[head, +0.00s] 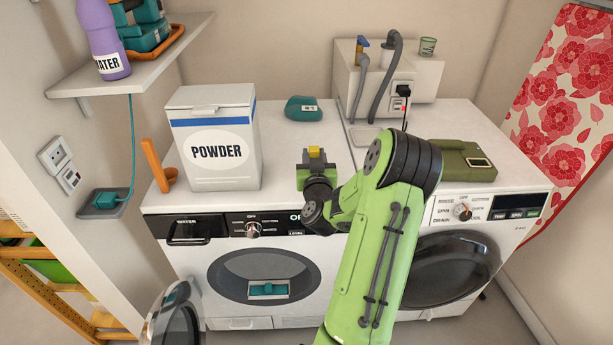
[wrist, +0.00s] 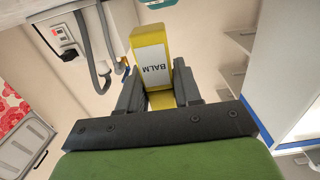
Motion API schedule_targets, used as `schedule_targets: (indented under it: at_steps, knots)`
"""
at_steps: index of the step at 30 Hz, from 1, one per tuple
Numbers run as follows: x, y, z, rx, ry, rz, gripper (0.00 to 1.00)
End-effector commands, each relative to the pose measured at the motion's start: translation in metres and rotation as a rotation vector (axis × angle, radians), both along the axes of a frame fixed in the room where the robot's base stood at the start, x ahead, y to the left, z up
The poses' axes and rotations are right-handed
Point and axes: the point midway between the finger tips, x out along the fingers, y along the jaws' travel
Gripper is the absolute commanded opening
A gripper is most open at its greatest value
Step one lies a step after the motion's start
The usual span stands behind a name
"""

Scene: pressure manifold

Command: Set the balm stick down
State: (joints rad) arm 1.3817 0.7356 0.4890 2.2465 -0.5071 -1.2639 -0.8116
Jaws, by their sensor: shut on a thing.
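The balm stick (wrist: 151,60) is a yellow block with a white label reading BALM. In the wrist view it stands between the two dark fingers of my gripper (wrist: 158,88), which is shut on it. In the head view only a small yellow top of the balm stick (head: 315,153) shows above my gripper (head: 316,160). My gripper is over the front part of the left washing machine's white top (head: 275,140). I cannot tell how far the balm stick is above that surface.
A POWDER box (head: 215,140) and an orange scoop (head: 157,165) stand at left. A teal device (head: 303,108) lies behind my gripper. A green flat device (head: 460,160) lies on the right machine. A wall box with grey hoses (head: 383,80) is behind. White top around my gripper is clear.

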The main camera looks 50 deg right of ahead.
Motion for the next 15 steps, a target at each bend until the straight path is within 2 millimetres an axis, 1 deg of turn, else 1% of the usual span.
schedule_targets:
  at_steps: [7,9,15]
  knots:
    - [0.000,0.000,-0.037,0.001,0.000,-0.001,0.05]
    - [0.000,0.000,-0.039,0.001,-0.001,0.000,0.05]
    - [0.000,0.000,-0.035,-0.001,0.001,0.000,0.05]
